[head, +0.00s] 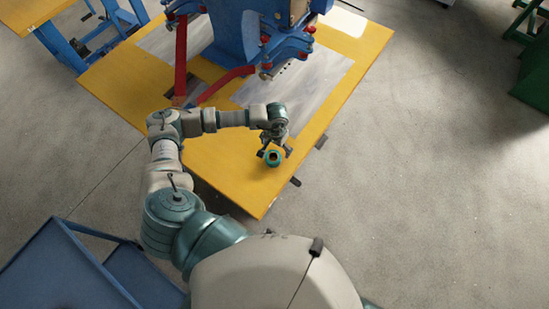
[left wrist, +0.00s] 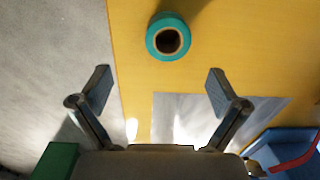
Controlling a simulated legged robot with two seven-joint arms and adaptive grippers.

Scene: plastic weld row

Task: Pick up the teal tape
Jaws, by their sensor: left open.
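The teal tape (head: 273,158) is a small roll with a dark hollow core, on the yellow table near its front right edge. In the left wrist view the teal tape (left wrist: 168,37) sits at the top, beyond the fingertips and between their lines. My left gripper (head: 275,151) is right by the tape in the head view, with its fingers to either side. In the left wrist view the left gripper (left wrist: 160,88) is open, with nothing between its fingers. My right gripper is not in view.
The yellow table (head: 215,155) carries a blue machine (head: 240,35) with red levers (head: 181,55) behind my left arm. A grey plate (head: 315,85) lies on the tabletop. A blue cart (head: 60,270) stands at lower left.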

